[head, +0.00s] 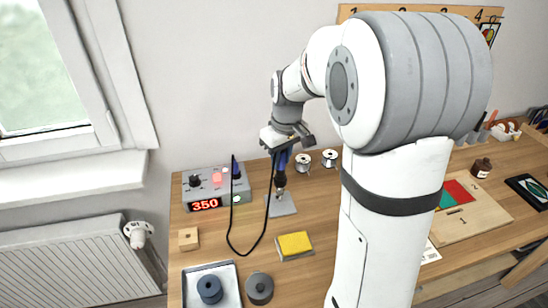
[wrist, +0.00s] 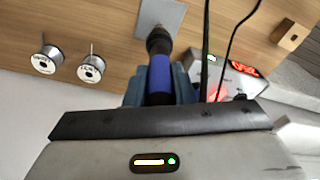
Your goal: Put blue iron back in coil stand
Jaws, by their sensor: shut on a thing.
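My gripper (head: 284,150) is shut on the blue iron (head: 282,163), which points downward with its blue grip between the fingers. The wrist view shows the iron's blue grip (wrist: 160,78) between my fingertips (wrist: 160,88), with its dark collar beyond. The coil stand (head: 286,208) is on the bench directly below, its grey base plate showing; the plate also shows in the wrist view (wrist: 168,14). The iron's lower end is at the stand's upright part. I cannot tell whether the tip is inside the coil. A black cord hangs from the iron in a loop.
The grey soldering station (head: 214,185) with a red 350 display is left of the stand. Two solder spools (head: 303,163) (head: 329,158) stand behind right. A yellow sponge (head: 294,244), a dark round tin (head: 260,288) and a white tray (head: 232,277) are in front. A wooden block (head: 188,239) is at left.

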